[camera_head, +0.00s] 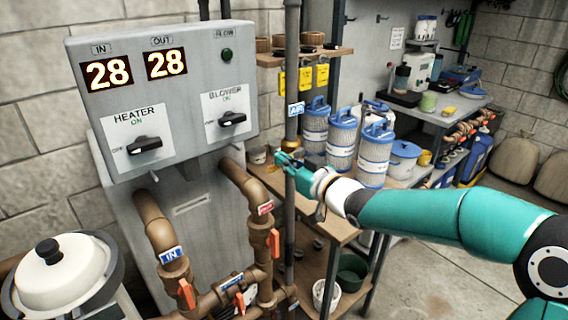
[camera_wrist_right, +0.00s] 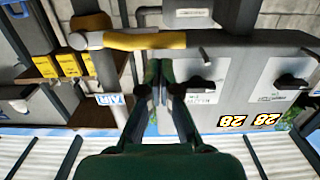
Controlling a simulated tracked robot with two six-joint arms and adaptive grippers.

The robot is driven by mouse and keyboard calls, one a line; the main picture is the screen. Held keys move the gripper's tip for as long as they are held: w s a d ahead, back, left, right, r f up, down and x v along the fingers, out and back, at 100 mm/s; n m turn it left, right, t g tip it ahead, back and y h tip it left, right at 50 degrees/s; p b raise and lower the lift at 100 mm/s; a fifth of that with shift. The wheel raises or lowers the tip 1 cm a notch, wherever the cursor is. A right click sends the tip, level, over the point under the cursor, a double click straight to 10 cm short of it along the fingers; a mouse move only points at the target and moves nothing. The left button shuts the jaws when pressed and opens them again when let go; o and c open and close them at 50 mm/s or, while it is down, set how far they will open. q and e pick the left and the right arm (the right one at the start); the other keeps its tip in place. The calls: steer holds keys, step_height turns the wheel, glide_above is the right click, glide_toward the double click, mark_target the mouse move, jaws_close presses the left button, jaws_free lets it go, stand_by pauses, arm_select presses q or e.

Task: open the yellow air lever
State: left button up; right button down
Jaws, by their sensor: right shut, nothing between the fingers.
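The yellow air lever (camera_wrist_right: 145,41) shows in the right wrist view, which is upside down. It sticks out sideways from a valve on the grey vertical pipe, towards the control box side. In the head view I see the brass-coloured valve (camera_head: 290,145) on this pipe, below the blue AIR label (camera_head: 296,109); the lever itself is mostly hidden there by my gripper. My right gripper (camera_head: 283,158) is at the pipe, just beside the valve. Its fingers (camera_wrist_right: 160,66) are together and empty, their tips close to the lever; I cannot tell whether they touch it. My left gripper is out of view.
The grey control box (camera_head: 165,95) with heater and blower knobs stands left of the pipe. Brown pipes with orange levers (camera_head: 274,243) are below it. A wooden shelf (camera_head: 325,222) with blue-white filter cartridges (camera_head: 342,140) is behind my right arm. A white-lidded filter (camera_head: 60,264) stands front left.

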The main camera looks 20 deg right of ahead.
steer(key=shift+f, duration=0.4)
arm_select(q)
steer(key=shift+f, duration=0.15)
